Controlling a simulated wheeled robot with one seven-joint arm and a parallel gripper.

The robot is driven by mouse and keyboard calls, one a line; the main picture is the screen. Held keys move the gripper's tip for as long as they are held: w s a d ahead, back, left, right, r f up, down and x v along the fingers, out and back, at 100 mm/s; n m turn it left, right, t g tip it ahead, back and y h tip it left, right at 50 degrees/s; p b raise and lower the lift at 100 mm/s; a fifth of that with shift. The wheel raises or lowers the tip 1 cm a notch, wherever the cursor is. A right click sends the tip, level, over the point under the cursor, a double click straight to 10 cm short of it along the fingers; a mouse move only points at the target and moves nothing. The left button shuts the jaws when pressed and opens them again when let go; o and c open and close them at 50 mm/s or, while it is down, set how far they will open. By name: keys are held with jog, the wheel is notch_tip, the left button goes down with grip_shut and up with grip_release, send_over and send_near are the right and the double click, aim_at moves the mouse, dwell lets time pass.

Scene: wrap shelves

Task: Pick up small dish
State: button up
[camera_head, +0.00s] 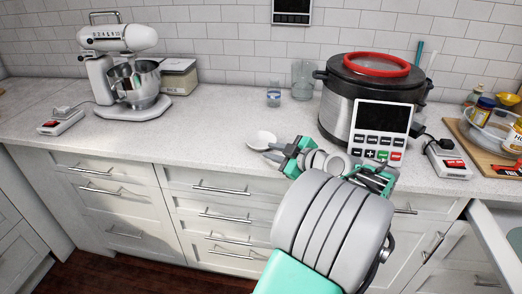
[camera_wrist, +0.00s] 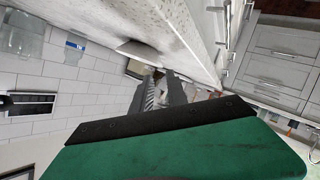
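The small dish (camera_head: 261,138) is white and shallow and sits on the countertop near its front edge, left of the pressure cooker. In the wrist view the dish (camera_wrist: 138,49) shows just beyond the fingertips, on the counter surface. My gripper (camera_head: 272,151) is at the dish's near right side, low over the counter's front edge. Its two grey fingers look parted with nothing seen between them. I cannot tell whether a finger touches the dish. My gripper (camera_wrist: 163,82) also shows in the wrist view, pointing towards the dish.
The pressure cooker (camera_head: 344,101) with a red ring on its lid stands right of the dish. Two glasses (camera_head: 303,80) (camera_head: 273,97) stand behind. A stand mixer (camera_head: 119,70) is at left. An open drawer (camera_head: 498,225) is at right. The counter left of the dish is clear.

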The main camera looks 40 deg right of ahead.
aim_at(250, 145)
jog(key=shift+w+d, duration=0.2)
jog(key=shift+w, duration=0.05)
jog(key=p+x, duration=0.1)
jog(key=x, duration=0.6)
grip_shut()
jog(key=shift+s+f, duration=0.1)
